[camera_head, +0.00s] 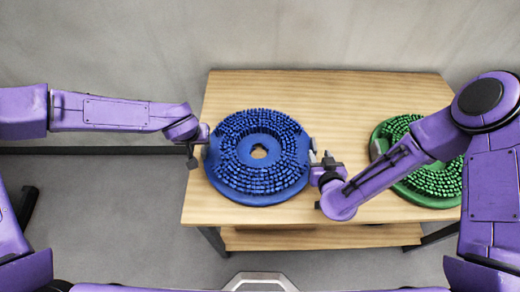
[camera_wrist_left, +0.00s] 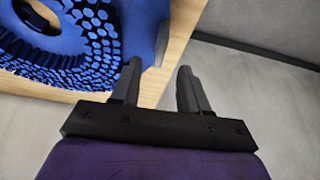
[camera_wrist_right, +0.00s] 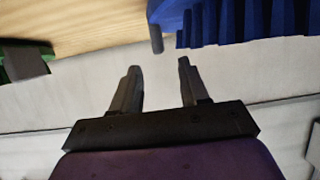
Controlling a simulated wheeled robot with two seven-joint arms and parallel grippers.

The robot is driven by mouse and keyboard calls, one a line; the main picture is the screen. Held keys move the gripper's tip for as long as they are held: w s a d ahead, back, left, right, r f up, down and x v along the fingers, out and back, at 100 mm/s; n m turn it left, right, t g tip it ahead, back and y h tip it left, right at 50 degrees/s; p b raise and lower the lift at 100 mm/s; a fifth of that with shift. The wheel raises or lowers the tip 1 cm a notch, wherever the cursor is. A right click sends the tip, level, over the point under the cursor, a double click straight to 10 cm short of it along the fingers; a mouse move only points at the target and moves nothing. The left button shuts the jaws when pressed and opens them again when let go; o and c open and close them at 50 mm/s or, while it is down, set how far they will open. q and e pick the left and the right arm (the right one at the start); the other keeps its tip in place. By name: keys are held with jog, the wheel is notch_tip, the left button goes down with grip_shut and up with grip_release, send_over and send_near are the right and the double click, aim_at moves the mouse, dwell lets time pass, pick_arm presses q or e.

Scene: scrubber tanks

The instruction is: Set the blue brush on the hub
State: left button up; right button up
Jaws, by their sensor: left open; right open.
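The blue brush (camera_head: 222,160) is a round disc with bristles upward and a hole in its middle. It lies on the left part of the wooden table, with a small grey lug (camera_head: 312,145) at its right edge. My left gripper (camera_head: 192,158) is open at the brush's left edge. In the left wrist view the brush (camera_wrist_left: 45,75) lies beyond and left of the open fingers (camera_wrist_left: 158,82). My right gripper (camera_head: 325,160) is open by the right edge. In the right wrist view nothing is between its fingers (camera_wrist_right: 158,78), and the brush (camera_wrist_right: 230,22) is ahead. I see no hub.
A green brush (camera_head: 440,180) lies on the right part of the wooden table (camera_head: 340,90), partly hidden by my right arm. A lower shelf (camera_head: 320,237) is under the tabletop. The back strip of the tabletop is clear. A grey wall stands behind.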

aim_at(315, 146)
pick_arm(q)
jog(key=x, duration=0.6)
jog(key=shift+w+f, duration=0.1)
jog(key=shift+f, duration=0.05)
pick_arm(e)
jog(key=x, duration=0.6)
jog(key=shift+w+f, duration=0.1)
jog(key=shift+w, duration=0.05)
pick_arm(q)
grip_shut()
pick_arm(e)
grip_shut()
